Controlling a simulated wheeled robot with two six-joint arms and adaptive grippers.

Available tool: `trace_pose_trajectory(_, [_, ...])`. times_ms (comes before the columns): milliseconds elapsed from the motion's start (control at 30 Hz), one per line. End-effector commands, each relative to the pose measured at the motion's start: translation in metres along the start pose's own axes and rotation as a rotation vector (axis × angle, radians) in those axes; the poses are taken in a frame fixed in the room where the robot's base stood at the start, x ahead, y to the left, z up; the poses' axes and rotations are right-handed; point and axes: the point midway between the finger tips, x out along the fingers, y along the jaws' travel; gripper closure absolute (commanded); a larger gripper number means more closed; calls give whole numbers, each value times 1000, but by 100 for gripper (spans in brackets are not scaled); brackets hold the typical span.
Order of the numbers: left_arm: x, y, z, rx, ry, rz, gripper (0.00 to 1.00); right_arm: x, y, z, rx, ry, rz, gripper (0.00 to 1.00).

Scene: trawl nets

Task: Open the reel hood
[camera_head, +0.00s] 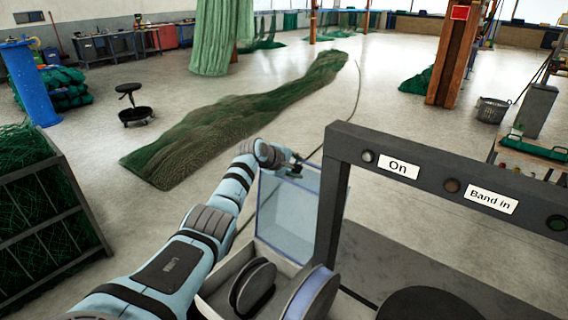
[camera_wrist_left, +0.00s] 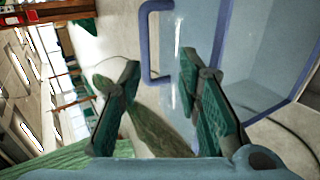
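The reel hood (camera_head: 288,215) is a clear, bluish panel with a blue edge. It stands raised at the far side of a pale box, with the reels below it uncovered. My left gripper (camera_head: 296,168) is at the hood's top edge. In the left wrist view, the hood (camera_wrist_left: 255,50) fills the upper right and its blue handle (camera_wrist_left: 147,45) shows at the top middle. The left gripper (camera_wrist_left: 160,62) is open there, its fingers apart on either side of the handle's lower end, with no visible grip. My right gripper is not in view.
A dark reel (camera_head: 253,287) and a blue-rimmed reel (camera_head: 312,295) sit in the box. A dark frame (camera_head: 333,190) with "On" (camera_head: 397,167) and "Band in" (camera_head: 493,201) labels stands close on the right. Green netting (camera_head: 215,125) lies on the floor beyond; a net crate (camera_head: 45,220) stands left.

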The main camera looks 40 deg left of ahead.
Motion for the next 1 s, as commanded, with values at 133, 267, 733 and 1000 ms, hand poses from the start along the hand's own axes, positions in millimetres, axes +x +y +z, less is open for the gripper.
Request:
trace_pose_trajectory(133, [-32,-2,-1,6,6,-2,69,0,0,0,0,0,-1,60])
trace_pose_trajectory(267, [-66,-3,-1,5,6,-5,69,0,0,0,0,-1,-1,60])
trace_pose_trajectory(733, [-98,-2,0,0,1,-4,69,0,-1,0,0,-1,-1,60])
trace_pose_trajectory(1000, [-98,-1,0,0,1,-3,69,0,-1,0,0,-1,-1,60])
